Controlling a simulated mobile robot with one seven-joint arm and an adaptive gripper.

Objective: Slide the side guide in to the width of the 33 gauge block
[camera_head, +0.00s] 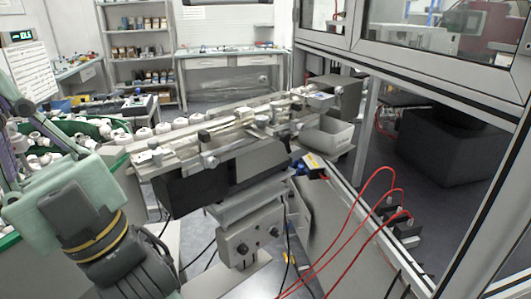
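The feed track (172,164) runs from the centre left up to the back right on a dark housing. A long metal rail that looks like the side guide (232,148) lies along its near side, with grey clamp knobs (208,160) on it. I cannot read the gap between the rails. Small blocks (245,117) sit near the middle of the track; I cannot tell whether one is the 33 gauge block. My arm (78,222) shows at the lower left, apart from the track. My gripper is not visible.
A green-rimmed bin (92,150) of white caps stands left of the track. A grey bin (333,137) is by its right end. Red cables (352,205) loop at the lower right beside the cell's metal frame (487,212). Shelves (138,47) stand behind.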

